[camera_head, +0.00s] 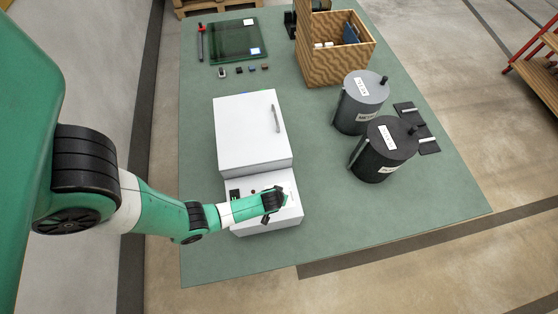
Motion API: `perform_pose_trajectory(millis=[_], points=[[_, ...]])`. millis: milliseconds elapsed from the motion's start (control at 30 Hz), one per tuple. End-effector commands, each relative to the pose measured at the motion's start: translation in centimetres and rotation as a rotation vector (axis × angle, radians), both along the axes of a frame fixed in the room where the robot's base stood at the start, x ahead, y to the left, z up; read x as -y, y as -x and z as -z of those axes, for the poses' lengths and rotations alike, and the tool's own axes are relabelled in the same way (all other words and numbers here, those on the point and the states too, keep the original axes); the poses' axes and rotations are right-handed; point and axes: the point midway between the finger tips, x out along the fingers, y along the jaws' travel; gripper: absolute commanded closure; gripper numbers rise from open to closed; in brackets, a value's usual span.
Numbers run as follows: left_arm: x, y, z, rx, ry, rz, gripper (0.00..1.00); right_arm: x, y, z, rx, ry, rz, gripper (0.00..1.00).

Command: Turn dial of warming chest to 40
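The warming chest (243,134) appears to be the white box near the middle of the head view, with a grey handle on the right of its top face. Its lower white panel has a dark patch (235,194) at the left and a small dark spot (253,191) beside it. My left gripper (276,198) is over the right part of this panel. It hides what lies under it, and I cannot tell whether it touches a dial or whether its fingers are apart. No dial marking is readable. My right gripper is not in view.
Two labelled grey cylinders, one lighter (352,117) and one darker (375,165), stand right of the chest. A wooden crate (325,68), a dark glassy panel (229,41) and several small items lie farther back. The green mat (400,215) is clear at front right.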

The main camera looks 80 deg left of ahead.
Motion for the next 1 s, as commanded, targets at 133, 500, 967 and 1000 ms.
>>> perform_pose_trajectory(millis=[133,500,967,1000], points=[[-0.01,0.0,-0.09,0.0,0.0,0.0,0.55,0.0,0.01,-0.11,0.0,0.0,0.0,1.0],[0.0,0.0,-0.08,0.0,0.0,0.0,1.0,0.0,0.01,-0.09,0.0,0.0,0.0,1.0],[-0.05,0.08,-0.13,0.0,0.0,0.03,1.0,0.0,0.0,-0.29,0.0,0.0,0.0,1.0],[-0.06,0.09,-0.14,0.0,0.0,0.042,1.0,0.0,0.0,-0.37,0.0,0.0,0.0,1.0]])
